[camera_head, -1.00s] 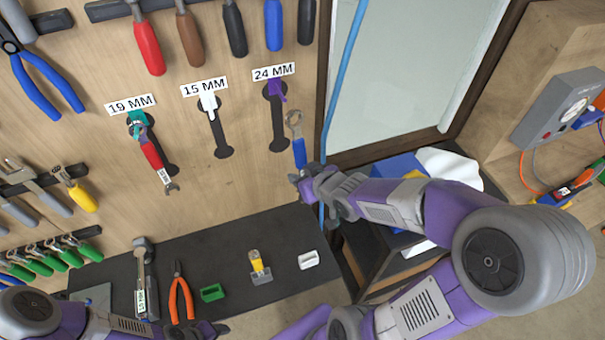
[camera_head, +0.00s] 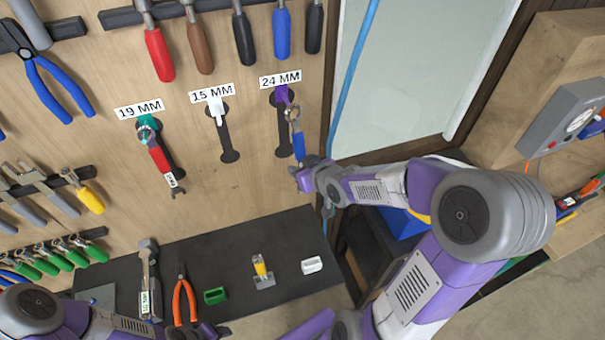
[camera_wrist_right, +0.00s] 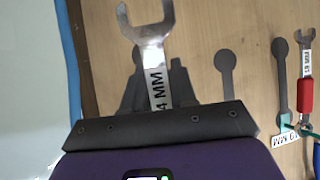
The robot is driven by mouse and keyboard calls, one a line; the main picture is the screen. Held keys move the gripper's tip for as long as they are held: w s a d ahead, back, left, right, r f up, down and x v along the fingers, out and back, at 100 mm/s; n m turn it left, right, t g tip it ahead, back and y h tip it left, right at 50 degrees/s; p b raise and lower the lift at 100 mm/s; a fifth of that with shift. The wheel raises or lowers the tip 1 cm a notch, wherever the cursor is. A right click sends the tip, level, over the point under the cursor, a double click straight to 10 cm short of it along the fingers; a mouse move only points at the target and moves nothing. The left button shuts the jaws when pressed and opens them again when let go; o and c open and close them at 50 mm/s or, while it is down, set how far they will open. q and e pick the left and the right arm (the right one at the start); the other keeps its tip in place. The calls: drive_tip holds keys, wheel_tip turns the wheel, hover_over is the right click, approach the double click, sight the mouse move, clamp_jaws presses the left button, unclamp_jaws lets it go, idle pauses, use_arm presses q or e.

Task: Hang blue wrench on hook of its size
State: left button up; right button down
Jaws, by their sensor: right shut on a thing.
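The blue wrench (camera_head: 298,146) is upright against the pegboard side, ring end up. My right gripper (camera_head: 306,171) is shut on its lower part. The white hook (camera_head: 216,108) at 15 MM is empty. My left gripper (camera_head: 207,331) is at the bottom edge, its jaws unclear.
A red wrench (camera_head: 159,158) hangs on the teal hook (camera_head: 147,124) at 19 MM. A hammer (camera_head: 149,270), orange pliers (camera_head: 184,300), a green block (camera_head: 215,296) and a white block (camera_head: 312,265) lie on the dark shelf (camera_head: 235,250). A blue hose (camera_head: 352,75) runs right of the board.

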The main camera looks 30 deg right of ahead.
drive_tip(key=shift+w+d+f+b, duration=0.2)
drive_tip(key=shift+w+b, duration=0.25)
drive_tip(key=shift+w, duration=0.45)
drive_tip(key=shift+w+d+f+b, duration=0.2)
drive_tip(key=shift+w+b, duration=0.3)
drive_tip(key=shift+w, duration=0.35)
drive_tip(key=shift+w+d+f+b, duration=0.15)
drive_tip(key=shift+w+b, duration=0.3)
drive_tip(key=shift+w, duration=0.45)
drive_tip(key=shift+d, duration=0.1)
drive_tip(key=c, duration=0.8)
unclamp_jaws()
